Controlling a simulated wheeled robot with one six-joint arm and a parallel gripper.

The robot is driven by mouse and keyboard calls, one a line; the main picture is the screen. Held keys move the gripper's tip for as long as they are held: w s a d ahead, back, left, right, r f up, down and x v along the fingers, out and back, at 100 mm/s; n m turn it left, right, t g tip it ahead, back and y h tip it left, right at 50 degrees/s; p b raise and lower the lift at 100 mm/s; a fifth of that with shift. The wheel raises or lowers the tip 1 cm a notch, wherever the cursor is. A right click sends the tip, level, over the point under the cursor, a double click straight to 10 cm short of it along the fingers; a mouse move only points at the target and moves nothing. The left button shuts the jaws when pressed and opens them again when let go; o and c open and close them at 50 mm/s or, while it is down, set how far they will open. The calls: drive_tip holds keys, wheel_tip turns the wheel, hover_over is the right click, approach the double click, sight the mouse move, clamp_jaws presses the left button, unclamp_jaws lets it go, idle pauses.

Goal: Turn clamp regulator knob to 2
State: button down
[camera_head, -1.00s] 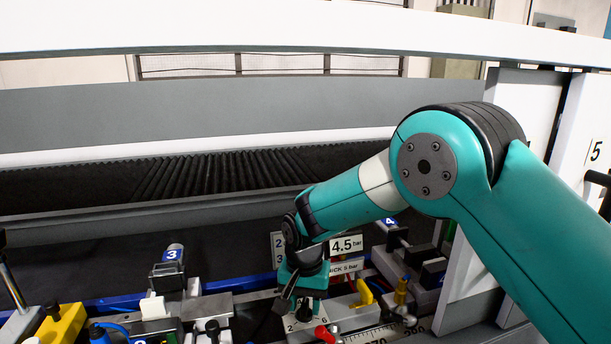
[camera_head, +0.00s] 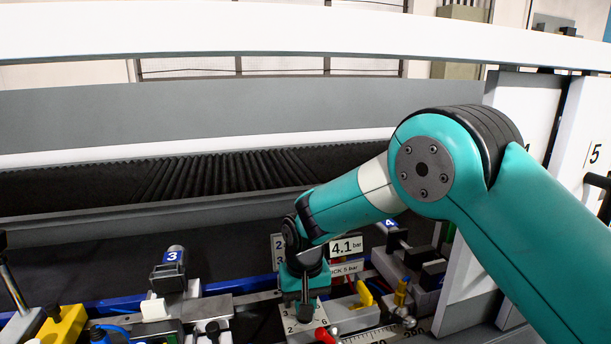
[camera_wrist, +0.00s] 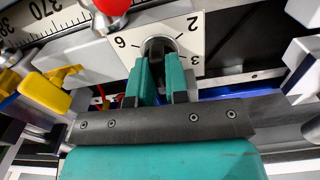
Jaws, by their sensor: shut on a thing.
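My gripper (camera_wrist: 163,85) points down at the regulator in the wrist view, its two teal fingers shut on the clamp regulator knob (camera_wrist: 157,44). In the head view the dial plate (camera_head: 291,325) shows partly below my gripper (camera_head: 304,300).
A red ball handle (camera_head: 324,335) is close beside the dial. A yellow lever (camera_head: 364,293) stands to the right, and a ruler scale (camera_head: 375,335) lies in front. Clamp unit 3 (camera_head: 172,258) is left, unit 4 (camera_head: 390,224) right.

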drive_tip(key=n, duration=0.4)
drive_tip(key=shift+n, duration=0.3)
drive_tip(key=shift+n, duration=0.6)
drive_tip(key=n, duration=0.3)
drive_tip(key=shift+p, duration=0.3)
drive_tip(key=shift+n, duration=0.3)
drive_tip(key=n, duration=0.3)
drive_tip(key=shift+n, duration=0.7)
